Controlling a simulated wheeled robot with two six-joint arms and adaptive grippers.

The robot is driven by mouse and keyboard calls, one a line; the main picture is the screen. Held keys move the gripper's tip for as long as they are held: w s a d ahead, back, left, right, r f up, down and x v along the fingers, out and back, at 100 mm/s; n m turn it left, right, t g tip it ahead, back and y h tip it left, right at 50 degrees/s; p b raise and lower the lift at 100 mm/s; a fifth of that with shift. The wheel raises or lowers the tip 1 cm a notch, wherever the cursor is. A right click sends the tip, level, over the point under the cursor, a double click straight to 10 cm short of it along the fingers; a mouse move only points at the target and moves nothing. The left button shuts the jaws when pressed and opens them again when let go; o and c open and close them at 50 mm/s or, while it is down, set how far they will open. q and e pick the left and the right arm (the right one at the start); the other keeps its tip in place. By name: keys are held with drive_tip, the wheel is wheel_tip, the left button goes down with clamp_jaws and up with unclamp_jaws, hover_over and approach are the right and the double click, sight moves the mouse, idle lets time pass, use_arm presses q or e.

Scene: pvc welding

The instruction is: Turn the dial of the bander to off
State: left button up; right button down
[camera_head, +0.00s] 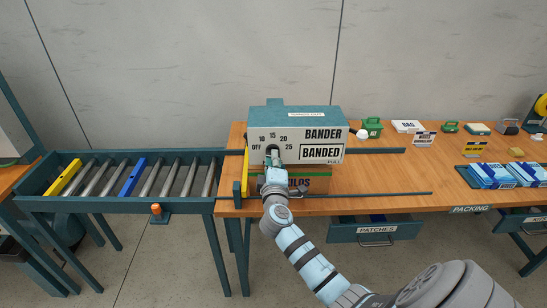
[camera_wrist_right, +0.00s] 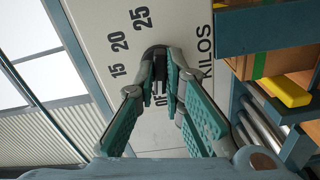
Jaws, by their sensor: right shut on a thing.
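The bander (camera_head: 332,133) is a teal box with a pale front panel, standing on the wooden table. Its front reads BANDER and BANDED, with a scale of OFF, 10, 15, 20 and 25 around the dial. My right gripper (camera_head: 274,157) is at the front panel, below the scale. In the right wrist view my right gripper (camera_wrist_right: 160,62) has its fingertips closed around the dark dial (camera_wrist_right: 157,52). The fingers cover most of the dial and part of the scale, so I cannot tell where it points. My left gripper is not in view.
A carton (camera_head: 318,183) sits under the bander, partly behind my right arm. A roller conveyor (camera_head: 150,178) joins the table at left. The table (camera_head: 390,177) carries blue packs (camera_head: 492,175) and small goods at right. A PATCHES drawer (camera_head: 374,229) is below.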

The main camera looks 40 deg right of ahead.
drive_tip(key=shift+n, duration=0.3)
drive_tip(key=c, duration=1.7)
unclamp_jaws()
drive_tip(key=v, duration=1.2)
drive_tip(key=shift+a, duration=0.1)
drive_tip(key=shift+w, duration=0.1)
